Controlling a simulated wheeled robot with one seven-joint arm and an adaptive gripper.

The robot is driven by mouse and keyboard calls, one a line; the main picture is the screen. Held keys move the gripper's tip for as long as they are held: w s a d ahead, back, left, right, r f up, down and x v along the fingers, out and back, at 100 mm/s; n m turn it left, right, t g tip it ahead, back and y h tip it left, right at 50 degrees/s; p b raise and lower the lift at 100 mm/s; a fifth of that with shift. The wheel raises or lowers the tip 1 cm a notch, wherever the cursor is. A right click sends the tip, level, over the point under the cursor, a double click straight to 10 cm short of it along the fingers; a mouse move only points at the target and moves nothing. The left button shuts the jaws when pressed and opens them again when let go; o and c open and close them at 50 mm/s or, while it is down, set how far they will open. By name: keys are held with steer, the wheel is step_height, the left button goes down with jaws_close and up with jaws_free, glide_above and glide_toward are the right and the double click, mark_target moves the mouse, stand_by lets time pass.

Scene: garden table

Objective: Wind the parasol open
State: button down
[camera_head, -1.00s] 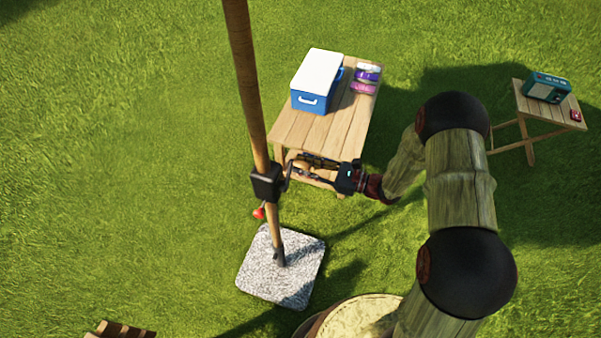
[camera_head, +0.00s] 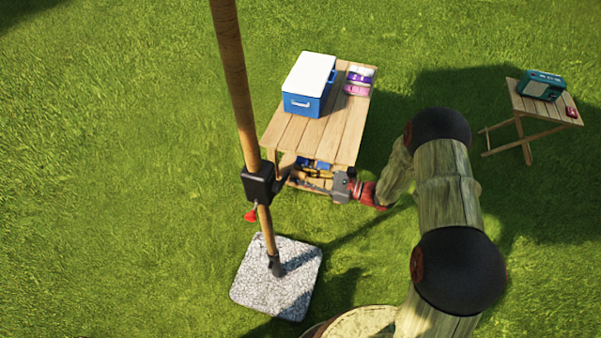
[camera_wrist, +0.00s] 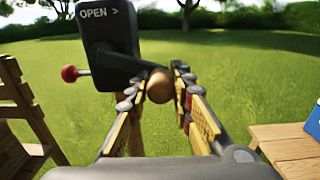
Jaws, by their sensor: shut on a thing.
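The parasol's wooden pole (camera_head: 236,85) stands tilted in a speckled stone base (camera_head: 300,262); its canopy is out of view. A black crank housing (camera_head: 258,185) is on the pole; in the wrist view the housing (camera_wrist: 108,45) reads "OPEN >". A red knob (camera_wrist: 70,74) sticks out of its left side; it also shows in the head view (camera_head: 251,215). In the head view my gripper (camera_head: 297,180) is right of the housing; the knob is hard to make out there.
A small folding table (camera_head: 548,105) with a radio (camera_head: 541,85) is at the right. Open grass lies left of the pole.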

steer(key=s+a+f+b, duration=0.1)
steer(key=s+f, duration=0.3)
steer(key=f, duration=0.1)
steer(key=shift+a+b, duration=0.2)
steer(key=shift+b, duration=0.15)
steer(key=c, duration=1.5)
jaws_free()
steer(key=shift+o, duration=0.2)
steer(key=v, duration=1)
